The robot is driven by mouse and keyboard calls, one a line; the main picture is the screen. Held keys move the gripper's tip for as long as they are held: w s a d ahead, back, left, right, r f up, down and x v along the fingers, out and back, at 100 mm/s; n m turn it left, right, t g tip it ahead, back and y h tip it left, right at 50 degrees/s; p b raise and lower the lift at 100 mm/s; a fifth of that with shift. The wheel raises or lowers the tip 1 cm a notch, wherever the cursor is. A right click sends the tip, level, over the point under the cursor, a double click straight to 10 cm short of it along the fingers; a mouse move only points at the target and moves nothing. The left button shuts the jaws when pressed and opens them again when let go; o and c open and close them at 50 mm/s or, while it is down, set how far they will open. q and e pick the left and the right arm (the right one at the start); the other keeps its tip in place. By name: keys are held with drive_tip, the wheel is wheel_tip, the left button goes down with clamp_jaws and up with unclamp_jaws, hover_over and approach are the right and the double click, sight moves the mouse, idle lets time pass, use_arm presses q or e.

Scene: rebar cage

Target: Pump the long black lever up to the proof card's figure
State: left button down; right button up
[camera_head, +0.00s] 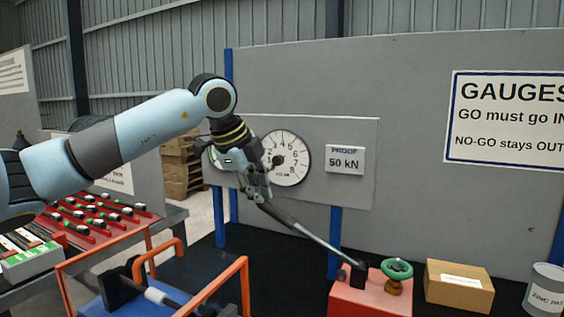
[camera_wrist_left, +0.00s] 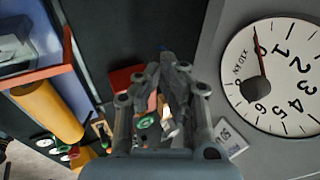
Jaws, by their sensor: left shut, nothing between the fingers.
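The long black lever (camera_head: 290,220) rises leftward from the red pump block (camera_head: 370,293), with a dark grip and a paler metal lower part. My left gripper (camera_head: 260,196) is shut and empty at the lever's upper end; whether it touches the lever I cannot tell. In the left wrist view its fingers (camera_wrist_left: 172,62) are together and hide the lever. The proof card (camera_head: 345,160) reads 50 kN. The round gauge (camera_head: 291,172) is on the grey panel beside the gripper. In the left wrist view the gauge (camera_wrist_left: 282,80) has its needle short of 1. My right gripper is out of view.
A green handwheel (camera_head: 397,268) sits on the pump block. A cardboard box (camera_head: 459,293) and a zinc can (camera_head: 546,293) stand to its right. An orange-railed blue trolley (camera_head: 247,280) is in front at left. The grey panel (camera_head: 350,195) stands close behind the gripper.

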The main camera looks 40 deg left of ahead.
use_arm(q)
drive_tip(key=shift+s+a+f+b, duration=0.1)
drive_tip(key=shift+a+f+b, duration=0.2)
drive_tip(key=shift+f+b, duration=0.3)
drive_tip(key=shift+s+a+f+b, duration=0.1)
drive_tip(key=shift+a+f+b, duration=0.15)
drive_tip(key=shift+f+b, duration=0.4)
drive_tip(key=shift+f, duration=0.15)
drive_tip(key=shift+a+f+b, duration=0.2)
drive_tip(key=shift+f+b, duration=0.35)
